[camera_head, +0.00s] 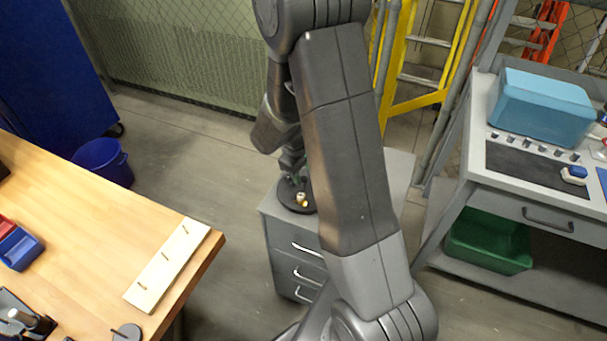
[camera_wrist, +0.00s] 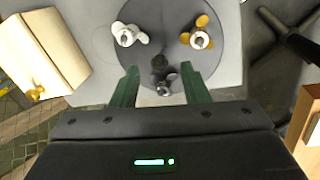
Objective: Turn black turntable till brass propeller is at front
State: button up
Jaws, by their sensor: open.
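The black turntable (camera_wrist: 160,20) fills the upper middle of the wrist view. Near its upper right sits a brass propeller (camera_wrist: 200,38), and near its upper left a pale silvery propeller (camera_wrist: 127,37). A dark grey propeller (camera_wrist: 163,84) lies at its lower edge, with a small dark knob above it. My gripper (camera_wrist: 160,68) is open, its two green fingers on either side of the dark propeller and apart from it. In the head view the turntable (camera_head: 288,194) stands on a grey drawer cabinet (camera_head: 285,232), partly hidden by my arm.
A wooden workbench (camera_head: 90,200) is at left with a pegged board (camera_head: 168,265). A blue bucket (camera_head: 103,162) stands behind it. A grey bench (camera_head: 470,185) with a light blue bin (camera_head: 540,105) is at right. Bare floor lies between the workbench and cabinet.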

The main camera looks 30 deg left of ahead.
aim_at(304, 184)
jog(key=shift+w+f, duration=0.25)
jog(key=shift+f, duration=1)
jog(key=shift+c, duration=0.2)
grip_shut()
